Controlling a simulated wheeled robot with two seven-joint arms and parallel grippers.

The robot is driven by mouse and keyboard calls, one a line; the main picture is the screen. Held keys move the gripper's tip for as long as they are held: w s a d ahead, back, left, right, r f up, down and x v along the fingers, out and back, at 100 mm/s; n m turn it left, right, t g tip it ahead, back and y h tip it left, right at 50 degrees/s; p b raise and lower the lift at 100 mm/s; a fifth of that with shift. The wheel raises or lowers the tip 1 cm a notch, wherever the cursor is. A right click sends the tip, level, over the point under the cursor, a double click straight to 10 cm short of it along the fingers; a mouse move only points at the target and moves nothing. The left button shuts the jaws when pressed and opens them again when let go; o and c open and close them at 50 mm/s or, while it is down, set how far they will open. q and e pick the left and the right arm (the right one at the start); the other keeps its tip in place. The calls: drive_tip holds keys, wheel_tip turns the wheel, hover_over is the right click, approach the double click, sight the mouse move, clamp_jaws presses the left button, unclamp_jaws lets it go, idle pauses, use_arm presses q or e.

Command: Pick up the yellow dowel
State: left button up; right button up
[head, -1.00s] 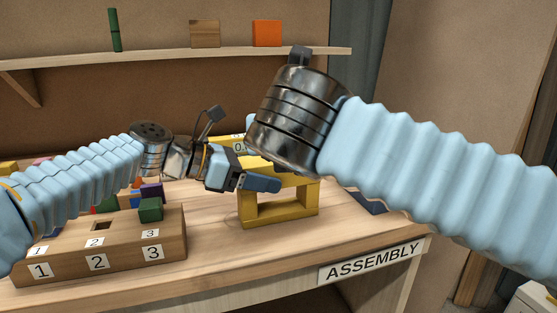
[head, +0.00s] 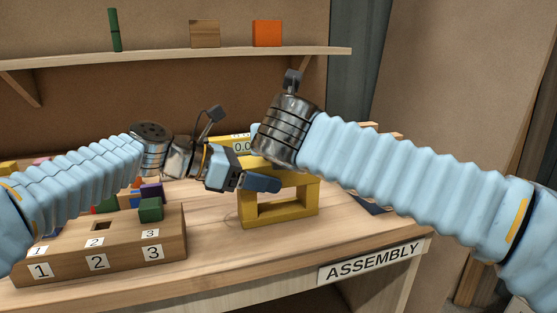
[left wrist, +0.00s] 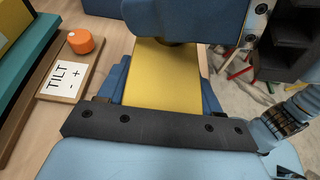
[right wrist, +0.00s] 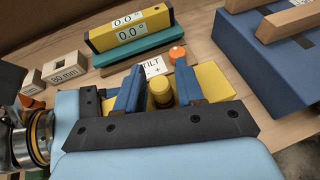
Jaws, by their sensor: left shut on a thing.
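The yellow dowel (right wrist: 160,92) shows in the right wrist view as a short, round-topped cylinder at a yellow part. My right gripper (right wrist: 157,85) has its two blue fingers on either side of it, open, with small gaps. In the head view the dowel and the right fingertips are hidden behind my right wrist. My left gripper (head: 262,184) is shut on the yellow frame (head: 300,212), which stands on the table; its yellow bar lies between the fingers in the left wrist view (left wrist: 163,85).
A numbered wooden block (head: 120,258) with a green block (head: 150,209) stands at left. A yellow level display (right wrist: 130,30) on a teal base and an orange TILT knob (right wrist: 177,53) stand behind. A blue block (right wrist: 250,75) carries wooden bars. A shelf (head: 180,56) runs above.

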clamp_jaws()
wheel_tip(320, 180, up, 10)
drive_tip(key=shift+r, duration=0.1)
idle(0.4)
use_arm(q)
drive_tip(key=o, duration=1.6)
drive_tip(key=shift+c, duration=0.2)
drive_tip(key=shift+a, duration=0.1)
drive_tip(key=shift+v, duration=2.45)
drive_tip(key=shift+r, duration=0.1)
